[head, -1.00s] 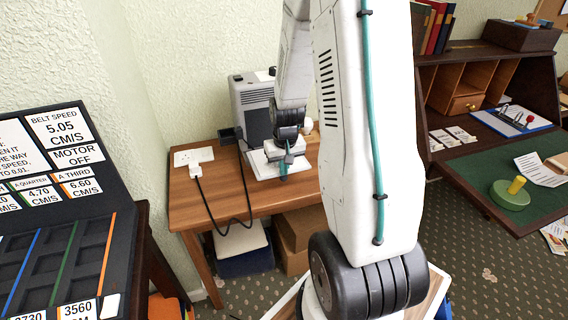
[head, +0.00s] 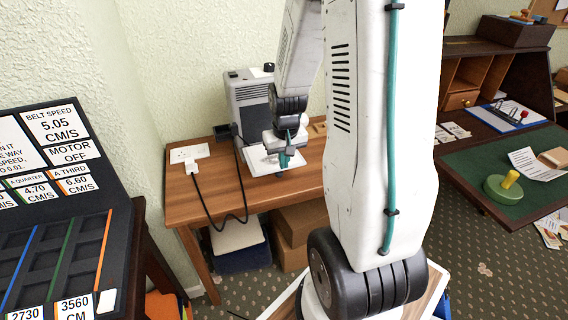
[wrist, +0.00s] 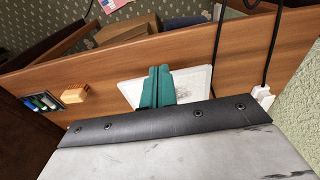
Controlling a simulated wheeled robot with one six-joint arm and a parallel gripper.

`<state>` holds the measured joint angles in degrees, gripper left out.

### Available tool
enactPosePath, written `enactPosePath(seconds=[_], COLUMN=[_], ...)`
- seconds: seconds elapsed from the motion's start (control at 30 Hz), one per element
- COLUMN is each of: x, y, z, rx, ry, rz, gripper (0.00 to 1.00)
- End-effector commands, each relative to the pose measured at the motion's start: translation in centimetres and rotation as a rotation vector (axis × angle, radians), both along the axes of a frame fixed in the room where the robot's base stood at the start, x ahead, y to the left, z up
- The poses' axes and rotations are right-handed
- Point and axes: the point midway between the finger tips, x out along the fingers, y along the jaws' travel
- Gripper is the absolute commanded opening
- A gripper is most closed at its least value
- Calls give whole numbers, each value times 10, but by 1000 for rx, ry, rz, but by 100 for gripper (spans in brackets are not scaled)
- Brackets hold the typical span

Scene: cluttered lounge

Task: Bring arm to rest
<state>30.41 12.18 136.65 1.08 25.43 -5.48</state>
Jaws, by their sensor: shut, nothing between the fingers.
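My gripper (head: 284,160) hangs at the end of my arm above the wooden side table in the head view. Its teal fingers point down over a white panel (head: 262,167) on the tabletop. In the wrist view my gripper (wrist: 157,72) shows two teal fingers close together, with nothing between them. I cannot tell how far the fingertips are above the panel. My upper arm hides part of the table's right side in the head view.
The wooden table (head: 185,208) carries a grey machine (head: 248,100) and a white socket box (head: 189,153) with a black cable. A black display board (head: 60,200) stands left. A desk (head: 530,150) with a green top stands right. Boxes lie under the table.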

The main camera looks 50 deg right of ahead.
Motion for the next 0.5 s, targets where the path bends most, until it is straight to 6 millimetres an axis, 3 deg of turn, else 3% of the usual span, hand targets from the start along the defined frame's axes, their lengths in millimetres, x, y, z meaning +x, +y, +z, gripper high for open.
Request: enactPosePath(seconds=[0.2,0.5], x=[-13,-18], y=[8,8], z=[23,30], rx=[-1,0], ry=[-2,1], rz=[-2,-6], gripper=[0,0])
